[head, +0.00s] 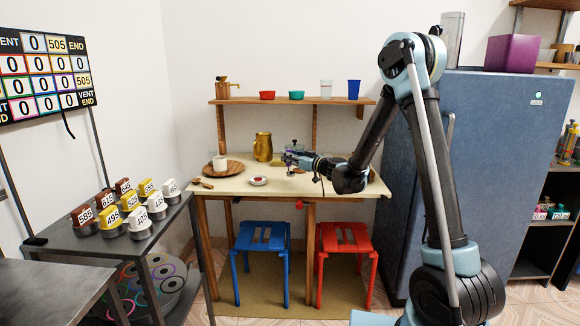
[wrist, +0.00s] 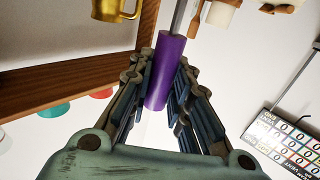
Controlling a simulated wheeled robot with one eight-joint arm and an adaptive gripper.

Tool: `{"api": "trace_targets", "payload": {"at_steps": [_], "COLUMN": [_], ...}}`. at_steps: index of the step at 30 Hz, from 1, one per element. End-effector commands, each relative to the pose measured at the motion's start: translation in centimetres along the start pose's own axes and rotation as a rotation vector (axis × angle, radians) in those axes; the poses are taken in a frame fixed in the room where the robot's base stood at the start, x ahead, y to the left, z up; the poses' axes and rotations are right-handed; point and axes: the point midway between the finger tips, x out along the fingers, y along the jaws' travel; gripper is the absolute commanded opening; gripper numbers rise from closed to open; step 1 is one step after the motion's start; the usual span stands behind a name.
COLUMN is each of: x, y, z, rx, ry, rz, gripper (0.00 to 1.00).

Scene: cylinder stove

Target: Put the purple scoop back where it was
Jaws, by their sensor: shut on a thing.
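My gripper (head: 291,158) is over the cream table (head: 232,184), near its middle. In the wrist view my gripper's fingers (wrist: 160,72) are closed around the purple handle of the scoop (wrist: 165,68). A grey shaft runs from the handle to the top edge of the wrist view, and the scoop's far end is out of that view. In the head view the scoop is too small to make out clearly at my gripper.
A gold pitcher (head: 263,147), a white mug (head: 219,163) on a wooden plate and a small bowl (head: 257,181) stand on the table. A wooden shelf (head: 300,100) with bowls and cups hangs above. A blue fridge (head: 480,150) stands to the right. Blue and red stools stand below.

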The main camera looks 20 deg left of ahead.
Motion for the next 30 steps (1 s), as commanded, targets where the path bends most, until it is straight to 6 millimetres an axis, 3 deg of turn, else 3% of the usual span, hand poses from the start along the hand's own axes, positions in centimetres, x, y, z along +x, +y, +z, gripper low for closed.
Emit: {"api": "trace_targets", "payload": {"at_steps": [7, 18, 19, 21, 30], "x": [0.0, 0.0, 0.0, 0.0, 0.0], "y": [0.0, 0.0, 0.0, 0.0, 0.0], "z": [2.9, 3.3, 3.3, 3.3, 3.3], "rx": [0.0, 0.0, 0.0, 0.0, 0.0], "ry": [0.0, 0.0, 0.0, 0.0, 0.0], "rz": [0.0, 0.0, 0.0, 0.0, 0.0], "gripper": [0.0, 0.0, 0.2, 0.36, 0.38]}}
